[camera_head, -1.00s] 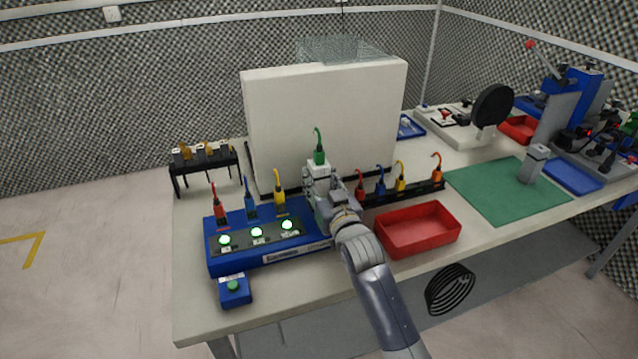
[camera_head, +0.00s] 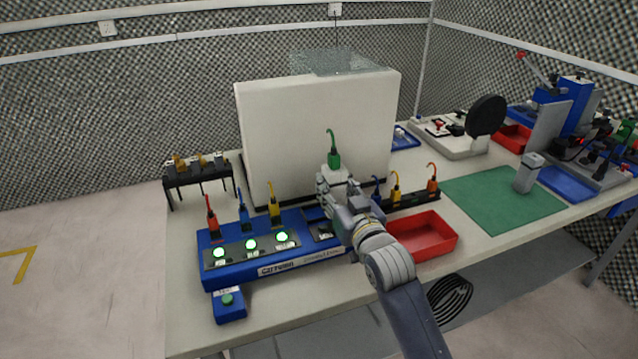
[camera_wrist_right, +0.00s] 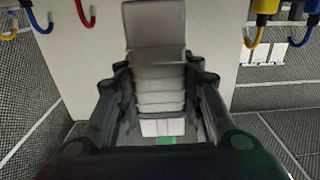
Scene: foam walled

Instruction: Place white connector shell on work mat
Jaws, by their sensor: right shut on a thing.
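My right gripper (camera_head: 334,182) is shut on a white connector shell (camera_head: 333,172). A green plug with a hooked cable (camera_head: 334,157) stands upright above the shell. The gripper is in the air in front of the white panel, above the back of the blue test station. In the right wrist view, a pale ribbed block (camera_wrist_right: 158,85) sits between the fingers, with some green below it. The green work mat (camera_head: 500,198) lies flat on the bench at the right, well apart from the gripper. A grey block (camera_head: 528,174) stands on it. My left gripper is not in view.
The blue station (camera_head: 270,262) holds red, blue and yellow plugs above lit green lights. A red bin (camera_head: 425,237) and a black rack of coloured plugs (camera_head: 412,197) lie between gripper and mat. The white panel (camera_head: 315,135) stands close behind. Most of the mat is bare.

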